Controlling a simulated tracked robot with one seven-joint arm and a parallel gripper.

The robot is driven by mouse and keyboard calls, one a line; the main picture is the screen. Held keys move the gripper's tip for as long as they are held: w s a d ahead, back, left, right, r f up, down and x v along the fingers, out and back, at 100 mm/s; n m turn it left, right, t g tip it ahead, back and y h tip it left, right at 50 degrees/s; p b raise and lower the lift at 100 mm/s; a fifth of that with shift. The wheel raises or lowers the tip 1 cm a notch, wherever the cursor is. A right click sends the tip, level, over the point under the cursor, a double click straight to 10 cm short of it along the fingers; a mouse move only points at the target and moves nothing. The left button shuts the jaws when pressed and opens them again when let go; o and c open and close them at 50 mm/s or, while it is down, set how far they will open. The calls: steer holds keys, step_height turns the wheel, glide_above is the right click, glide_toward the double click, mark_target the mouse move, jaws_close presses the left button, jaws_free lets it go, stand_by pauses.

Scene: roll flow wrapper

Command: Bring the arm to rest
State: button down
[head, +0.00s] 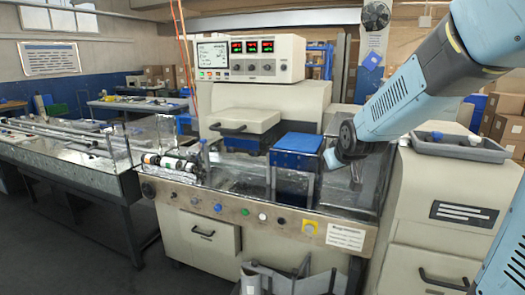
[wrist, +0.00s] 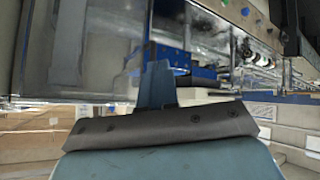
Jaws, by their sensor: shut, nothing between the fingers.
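My arm (head: 405,95) reaches in from the upper right in the head view. It is light blue-grey and its lower end hangs over the right part of the wrapper, just right of the blue block-shaped cover. My gripper (wrist: 158,72) shows in the wrist view as blue fingers close together, shut and empty. In the head view the fingers are hard to make out against the clear guard. The flow wrapper (head: 250,200) is a cream machine with a control panel on top. I cannot tell the exact gap between fingers and machine.
The blue cover (head: 298,143) stands close left of my arm's end. A grey tray (head: 458,148) with small items sits on the cream cabinet at right. A glass-sided conveyor (head: 75,150) runs off to the left. The display panel (head: 250,58) rises behind.

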steer(key=s+d+r+m+g, duration=0.1)
steer(key=s+r+m+g, duration=0.1)
steer(key=s, duration=1.1)
steer(key=s+d+r+m+g, duration=0.1)
steer(key=s+d+r+g, duration=0.1)
steer(key=s, duration=1.2)
steer(key=shift+s+r+m+h, duration=0.3)
steer(key=shift+r+m, duration=0.1)
steer(key=shift+r, duration=0.2)
